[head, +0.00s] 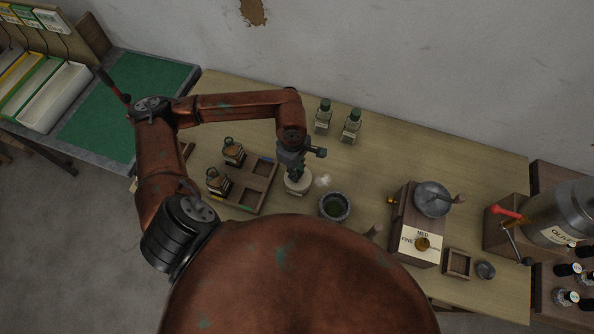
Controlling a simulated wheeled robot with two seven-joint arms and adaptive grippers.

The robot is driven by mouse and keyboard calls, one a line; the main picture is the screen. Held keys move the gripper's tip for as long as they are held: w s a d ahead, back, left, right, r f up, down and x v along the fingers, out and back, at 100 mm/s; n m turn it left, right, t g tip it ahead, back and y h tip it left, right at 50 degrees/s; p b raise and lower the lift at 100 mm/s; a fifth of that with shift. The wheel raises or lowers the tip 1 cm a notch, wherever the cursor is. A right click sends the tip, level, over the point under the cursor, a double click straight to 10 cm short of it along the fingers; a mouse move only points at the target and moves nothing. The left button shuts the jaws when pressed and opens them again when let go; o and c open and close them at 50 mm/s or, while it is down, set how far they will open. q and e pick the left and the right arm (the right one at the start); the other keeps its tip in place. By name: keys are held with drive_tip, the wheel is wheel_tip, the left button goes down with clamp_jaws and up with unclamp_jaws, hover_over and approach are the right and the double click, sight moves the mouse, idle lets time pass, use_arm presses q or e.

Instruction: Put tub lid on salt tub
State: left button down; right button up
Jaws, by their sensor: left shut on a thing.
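The salt tub (298,188) is a small, pale, round tub on the wooden table, just right of the dark compartment tray. My left gripper (295,175) points down directly over it, its fingers shut at the tub's top. The tub lid is mostly hidden under the fingers, and it is too small to tell whether it sits flat on the rim or is held just above it. My right gripper is not in view.
White grains (323,180) lie right of the tub. A dark bowl with green contents (335,206) stands close at the lower right. The compartment tray (245,206) holds two brown bottles. Two green-capped bottles (323,117) stand behind. A grinder box (407,215) stands further right.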

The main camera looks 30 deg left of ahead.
use_arm(q)
drive_tip(key=shift+f+b, duration=0.2)
drive_tip(key=shift+b, duration=0.15)
idle(0.6)
idle(0.3)
drive_tip(key=c, duration=1.7)
unclamp_jaws()
drive_tip(key=shift+o, duration=0.5)
drive_tip(key=shift+o, duration=1.1)
drive_tip(key=shift+r, duration=0.1)
drive_tip(key=shift+a+r+p, duration=0.2)
drive_tip(key=shift+r+p, duration=1.3)
drive_tip(key=shift+r, duration=2)
